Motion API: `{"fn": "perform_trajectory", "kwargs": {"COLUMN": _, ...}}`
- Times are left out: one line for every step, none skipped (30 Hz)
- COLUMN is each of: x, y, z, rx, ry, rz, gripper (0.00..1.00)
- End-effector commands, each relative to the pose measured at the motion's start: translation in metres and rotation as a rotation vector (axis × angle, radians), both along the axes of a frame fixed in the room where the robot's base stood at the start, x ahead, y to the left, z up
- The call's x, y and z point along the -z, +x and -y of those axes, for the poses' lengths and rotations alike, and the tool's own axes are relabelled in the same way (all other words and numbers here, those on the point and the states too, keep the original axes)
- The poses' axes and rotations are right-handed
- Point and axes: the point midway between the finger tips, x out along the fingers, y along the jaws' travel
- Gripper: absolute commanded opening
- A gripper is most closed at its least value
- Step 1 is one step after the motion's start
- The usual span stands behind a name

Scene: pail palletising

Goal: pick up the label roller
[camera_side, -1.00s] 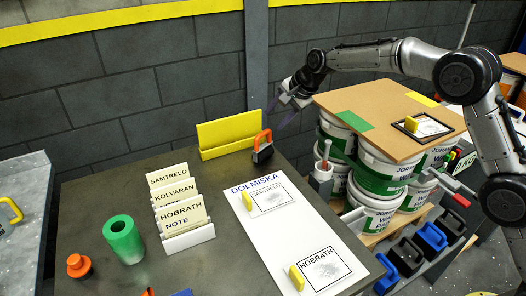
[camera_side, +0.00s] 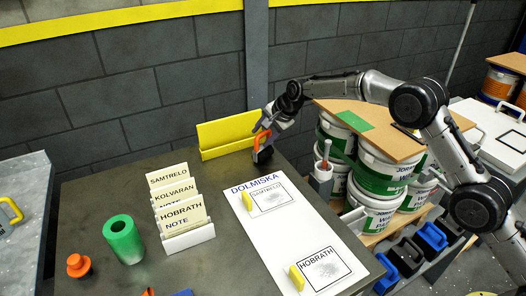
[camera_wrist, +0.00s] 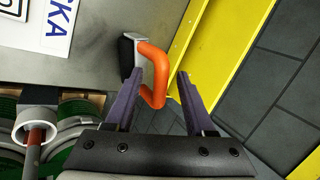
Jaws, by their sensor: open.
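The label roller (camera_side: 264,155), which I take to be the dark block with an orange looped handle, stands on the grey table's back edge beside the yellow holder. In the wrist view its orange handle (camera_wrist: 156,58) shows between the finger lines, with its grey and black body at upper left. My gripper (camera_side: 268,122) is just above the handle in the side view. In the wrist view my gripper (camera_wrist: 160,74) is open and empty, with the left finger overlapping part of the handle in the picture. I cannot tell if they touch.
A yellow holder (camera_side: 228,136) stands right behind the roller. The white DOLMISKA board (camera_side: 290,235) lies in front, and a card rack (camera_side: 188,236) stands to the left. Stacked pails (camera_side: 375,185) under a brown board (camera_side: 385,135) stand right of the table.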

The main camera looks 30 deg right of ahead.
Motion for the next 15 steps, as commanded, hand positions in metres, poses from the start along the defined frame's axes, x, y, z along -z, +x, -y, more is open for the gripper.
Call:
{"fn": "perform_trajectory", "kwargs": {"x": -0.0004, "y": 0.0, "z": -0.0001, "rx": 0.0, "ry": 0.0, "rz": 0.001, "gripper": 0.55}}
{"fn": "perform_trajectory", "kwargs": {"x": -0.0004, "y": 0.0, "z": -0.0001, "rx": 0.0, "ry": 0.0, "rz": 0.0, "gripper": 0.55}}
{"fn": "perform_trajectory", "kwargs": {"x": -0.0004, "y": -0.0001, "z": -0.0001, "rx": 0.0, "ry": 0.0, "rz": 0.0, "gripper": 0.55}}
{"fn": "perform_trajectory", "kwargs": {"x": -0.0004, "y": -0.0001, "z": -0.0001, "rx": 0.0, "ry": 0.0, "rz": 0.0, "gripper": 0.49}}
{"fn": "perform_trajectory", "kwargs": {"x": -0.0005, "y": -0.0001, "z": -0.0001, "rx": 0.0, "ry": 0.0, "rz": 0.0, "gripper": 0.44}}
{"fn": "perform_trajectory", "kwargs": {"x": -0.0005, "y": -0.0001, "z": -0.0001, "rx": 0.0, "ry": 0.0, "rz": 0.0, "gripper": 0.36}}
{"fn": "perform_trajectory", "kwargs": {"x": -0.0005, "y": -0.0002, "z": 0.0, "rx": 0.0, "ry": 0.0, "rz": 0.0, "gripper": 0.31}}
{"fn": "perform_trajectory", "kwargs": {"x": -0.0005, "y": -0.0002, "z": 0.0, "rx": 0.0, "ry": 0.0, "rz": 0.0, "gripper": 0.26}}
{"fn": "perform_trajectory", "kwargs": {"x": -0.0006, "y": -0.0003, "z": 0.0, "rx": 0.0, "ry": 0.0, "rz": 0.0, "gripper": 0.18}}
{"fn": "perform_trajectory", "kwargs": {"x": -0.0006, "y": -0.0003, "z": 0.0, "rx": 0.0, "ry": 0.0, "rz": 0.0, "gripper": 0.13}}
{"fn": "perform_trajectory", "kwargs": {"x": -0.0006, "y": -0.0003, "z": 0.0, "rx": 0.0, "ry": 0.0, "rz": 0.0, "gripper": 0.08}}
{"fn": "perform_trajectory", "kwargs": {"x": -0.0006, "y": -0.0002, "z": 0.0001, "rx": 0.0, "ry": 0.0, "rz": 0.0, "gripper": 0.01}}
{"fn": "perform_trajectory", "kwargs": {"x": -0.0006, "y": -0.0003, "z": 0.0, "rx": 0.0, "ry": 0.0, "rz": 0.0, "gripper": 0.0}}
{"fn": "perform_trajectory", "kwargs": {"x": -0.0006, "y": -0.0003, "z": 0.0, "rx": 0.0, "ry": 0.0, "rz": 0.0, "gripper": 0.0}}
{"fn": "perform_trajectory", "kwargs": {"x": -0.0006, "y": -0.0003, "z": 0.0, "rx": 0.0, "ry": 0.0, "rz": 0.0, "gripper": 0.0}}
